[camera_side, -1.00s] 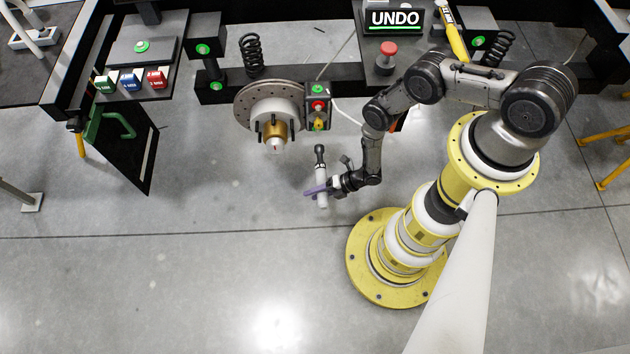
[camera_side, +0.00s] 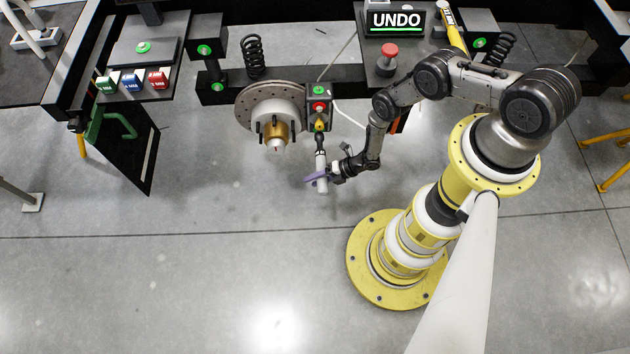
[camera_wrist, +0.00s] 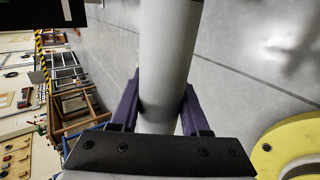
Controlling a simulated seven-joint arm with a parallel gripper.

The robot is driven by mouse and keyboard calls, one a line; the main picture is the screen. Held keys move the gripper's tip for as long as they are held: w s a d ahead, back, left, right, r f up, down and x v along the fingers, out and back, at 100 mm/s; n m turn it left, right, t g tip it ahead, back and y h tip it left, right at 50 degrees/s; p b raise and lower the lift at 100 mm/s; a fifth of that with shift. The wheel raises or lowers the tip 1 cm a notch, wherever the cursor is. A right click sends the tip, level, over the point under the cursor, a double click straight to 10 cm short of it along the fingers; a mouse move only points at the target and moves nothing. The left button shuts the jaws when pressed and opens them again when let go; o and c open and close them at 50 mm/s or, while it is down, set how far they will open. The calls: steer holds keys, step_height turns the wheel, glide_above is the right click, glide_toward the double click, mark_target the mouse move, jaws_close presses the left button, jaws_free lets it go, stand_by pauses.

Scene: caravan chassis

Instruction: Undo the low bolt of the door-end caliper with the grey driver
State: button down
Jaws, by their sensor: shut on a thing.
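My gripper (camera_side: 320,179) is shut on the light grey driver (camera_side: 321,162), its purple fingers around the lower body. In the wrist view the driver (camera_wrist: 166,60) is a thick grey cylinder between the purple fingers of my gripper (camera_wrist: 162,110); its tip is out of that view. The driver stands roughly upright in the side view, dark head up, just under the caliper (camera_side: 319,92) beside the brake disc (camera_side: 262,97). The caliper carries a green and a red round mark. A yellow part (camera_side: 320,124) sits at its low end, close to the driver head; I cannot tell whether they touch. The low bolt itself is not clear.
A sign (camera_side: 396,21) reads UNDO above a red button (camera_side: 389,51). The hub with dark studs (camera_side: 275,131) stands left of the driver. A pale cable (camera_side: 350,117) hangs right of the caliper. The floor below is clear.

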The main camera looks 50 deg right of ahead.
steer(key=shift+w+d+r, duration=0.1)
steer(key=shift+w+d, duration=0.7)
steer(key=shift+w, duration=0.15)
stand_by(1.1)
steer(key=shift+w+d+r, duration=0.2)
steer(key=shift+w+d, duration=0.05)
steer(key=shift+w, duration=0.25)
stand_by(1.7)
steer(key=s+a, duration=0.4)
steer(key=shift+s+f, duration=0.2)
steer(key=shift+s, duration=0.1)
stand_by(0.6)
stand_by(0.3)
